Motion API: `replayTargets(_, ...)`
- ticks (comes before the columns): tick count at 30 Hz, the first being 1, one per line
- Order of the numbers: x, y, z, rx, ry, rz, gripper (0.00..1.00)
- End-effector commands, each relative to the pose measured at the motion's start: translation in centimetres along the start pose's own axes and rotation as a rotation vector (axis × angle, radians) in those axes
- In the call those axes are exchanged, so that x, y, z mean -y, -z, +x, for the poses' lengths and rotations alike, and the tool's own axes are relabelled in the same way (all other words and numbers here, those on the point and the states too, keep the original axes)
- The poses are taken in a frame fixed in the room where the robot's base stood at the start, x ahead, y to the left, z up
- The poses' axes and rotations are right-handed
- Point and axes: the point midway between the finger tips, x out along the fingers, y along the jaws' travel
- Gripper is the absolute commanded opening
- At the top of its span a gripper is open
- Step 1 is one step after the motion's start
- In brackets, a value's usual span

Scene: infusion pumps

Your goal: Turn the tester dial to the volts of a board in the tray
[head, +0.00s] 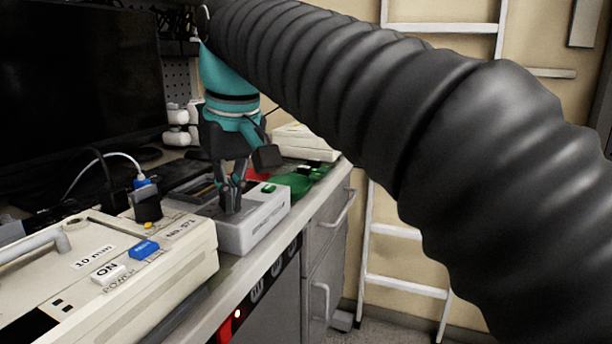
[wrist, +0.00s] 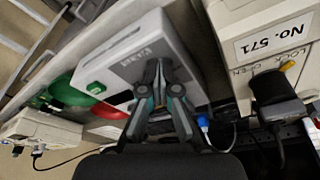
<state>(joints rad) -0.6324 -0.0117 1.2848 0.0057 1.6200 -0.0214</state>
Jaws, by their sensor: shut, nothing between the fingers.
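The tester, a pale grey box (head: 262,222) with a green button (head: 269,188), stands on the bench; it also shows in the wrist view (wrist: 118,38) with a darker panel and small lettering. My gripper (head: 232,208) points down over the tester's top, fingers together and empty. In the wrist view my fingertips (wrist: 160,66) are at the panel beside the lettering. The dial is not clearly visible; the fingers may cover it, and I cannot tell whether they touch it. A green round tray (head: 293,183) lies behind the tester. No volts marking on a board is readable.
A cream pump (head: 190,262) marked No. 571, with a blue button, stands close in front of the tester. A red item (wrist: 107,112) lies near the tray. Another pale device (head: 305,145) is behind. A monitor (head: 75,90) stands left. The bench's front edge is close.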

Motion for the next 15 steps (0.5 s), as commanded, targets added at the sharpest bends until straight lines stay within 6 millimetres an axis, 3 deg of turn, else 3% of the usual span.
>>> replayTargets(15, 0.23, -0.58, -0.43, -0.003, 0.0, 0.0, 0.0)
